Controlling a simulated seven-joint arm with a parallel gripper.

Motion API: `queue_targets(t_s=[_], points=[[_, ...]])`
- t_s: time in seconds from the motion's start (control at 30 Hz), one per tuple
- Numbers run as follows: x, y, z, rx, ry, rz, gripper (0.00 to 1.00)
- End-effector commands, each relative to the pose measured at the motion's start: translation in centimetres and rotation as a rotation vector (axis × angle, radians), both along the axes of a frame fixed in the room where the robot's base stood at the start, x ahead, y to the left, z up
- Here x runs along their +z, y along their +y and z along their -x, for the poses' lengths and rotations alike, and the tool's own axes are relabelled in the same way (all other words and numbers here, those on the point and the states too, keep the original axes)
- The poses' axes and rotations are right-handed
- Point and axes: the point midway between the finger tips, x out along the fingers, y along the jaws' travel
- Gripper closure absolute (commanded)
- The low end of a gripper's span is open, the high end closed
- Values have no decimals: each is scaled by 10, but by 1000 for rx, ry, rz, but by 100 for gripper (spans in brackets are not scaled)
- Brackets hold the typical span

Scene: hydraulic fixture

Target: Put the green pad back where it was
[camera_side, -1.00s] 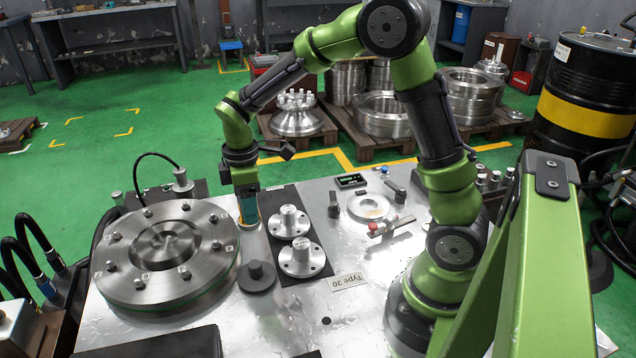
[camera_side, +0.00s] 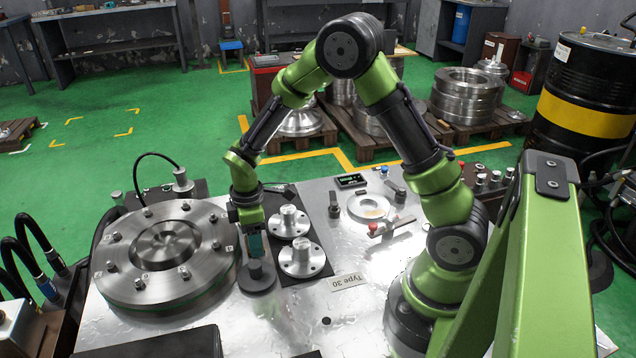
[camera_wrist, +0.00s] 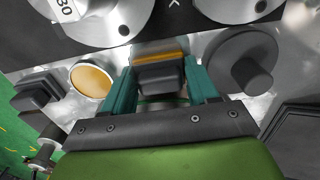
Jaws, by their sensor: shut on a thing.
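My gripper (camera_side: 253,250) is low over the metal plate, between the big bolted flange and the two small flanged hubs. In the wrist view its teal fingers (camera_wrist: 160,72) are shut on a dark block (camera_wrist: 158,78) with an orange edge. The block's underside is hidden, and I cannot make out a green face on it. In the side view the fingers are close behind a dark disc with a knob (camera_side: 257,280); it also shows right of the fingers in the wrist view (camera_wrist: 243,62). I cannot pick out a separate green pad.
Two flanged hubs (camera_side: 299,258) stand on a black strip beside my gripper. The big bolted flange (camera_side: 160,280) is to the left. In the wrist view, a round yellowish disc (camera_wrist: 92,82) and another dark block (camera_wrist: 36,90) lie left of the fingers.

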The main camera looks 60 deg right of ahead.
Motion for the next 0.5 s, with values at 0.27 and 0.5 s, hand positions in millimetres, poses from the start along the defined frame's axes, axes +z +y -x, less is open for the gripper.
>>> queue_targets(t_s=[0.27, 0.5], points=[[-2, 0, 0, 0, 0, 0, 16], [-1, 0, 0, 0, 0, 0, 16]])
